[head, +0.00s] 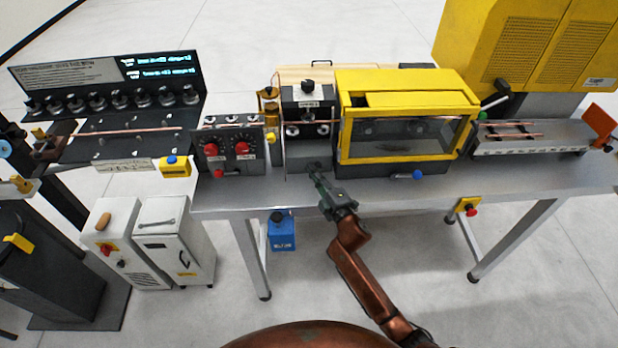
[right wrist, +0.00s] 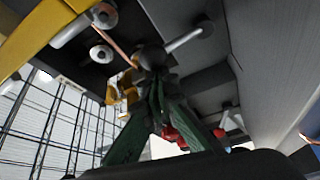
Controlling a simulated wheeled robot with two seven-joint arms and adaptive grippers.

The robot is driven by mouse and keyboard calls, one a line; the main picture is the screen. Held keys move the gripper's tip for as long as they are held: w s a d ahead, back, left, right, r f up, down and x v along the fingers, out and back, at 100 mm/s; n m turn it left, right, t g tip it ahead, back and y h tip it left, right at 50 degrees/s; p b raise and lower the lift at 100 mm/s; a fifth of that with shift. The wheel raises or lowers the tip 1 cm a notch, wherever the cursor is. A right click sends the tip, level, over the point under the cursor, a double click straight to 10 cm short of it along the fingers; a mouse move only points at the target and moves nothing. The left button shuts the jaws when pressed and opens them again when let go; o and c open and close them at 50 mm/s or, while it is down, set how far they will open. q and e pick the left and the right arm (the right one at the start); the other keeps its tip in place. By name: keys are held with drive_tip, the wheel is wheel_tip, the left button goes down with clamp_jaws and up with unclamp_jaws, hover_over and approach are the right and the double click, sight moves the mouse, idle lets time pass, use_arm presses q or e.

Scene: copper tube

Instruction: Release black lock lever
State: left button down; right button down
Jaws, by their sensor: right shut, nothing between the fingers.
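My right gripper (head: 318,172) reaches up from the lower right to the front of the black clamp unit (head: 308,104) in the head view. In the right wrist view its green fingers (right wrist: 156,88) are closed together and hold nothing. A black ball knob (right wrist: 150,57) with a light metal rod (right wrist: 185,40) is right at the fingertips; it looks like the black lock lever. I cannot tell whether the fingers touch it. In the head view the gripper largely hides this spot. My left gripper is not in view.
A yellow-framed guard box (head: 400,158) stands right of the clamp unit, and a control box with red knobs (head: 228,150) stands left. A copper tube (right wrist: 115,45) runs close above the fingers. The steel table's front edge (head: 400,195) lies below the gripper.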

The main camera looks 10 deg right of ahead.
drive_tip(key=m+b, duration=0.1)
drive_tip(key=d+m+t+b, duration=0.1)
drive_tip(key=shift+s+d+f+m, duration=0.1)
drive_tip(key=shift+d+f+m, duration=0.2)
drive_tip(key=shift+f, duration=0.1)
drive_tip(key=shift+d+m+t+b, duration=0.4)
drive_tip(key=shift+m+t+b, duration=0.1)
drive_tip(key=shift+m+b, duration=0.45)
drive_tip(key=shift+d+h, duration=0.1)
drive_tip(key=shift+h, duration=0.3)
drive_tip(key=a+r+p, duration=0.2)
drive_tip(key=a+r, duration=0.1)
drive_tip(key=a, duration=0.1)
drive_tip(key=v, duration=1)
drive_tip(key=shift+d+f+b, duration=0.3)
drive_tip(key=shift+d+b, duration=0.05)
drive_tip(key=shift+b, duration=0.1)
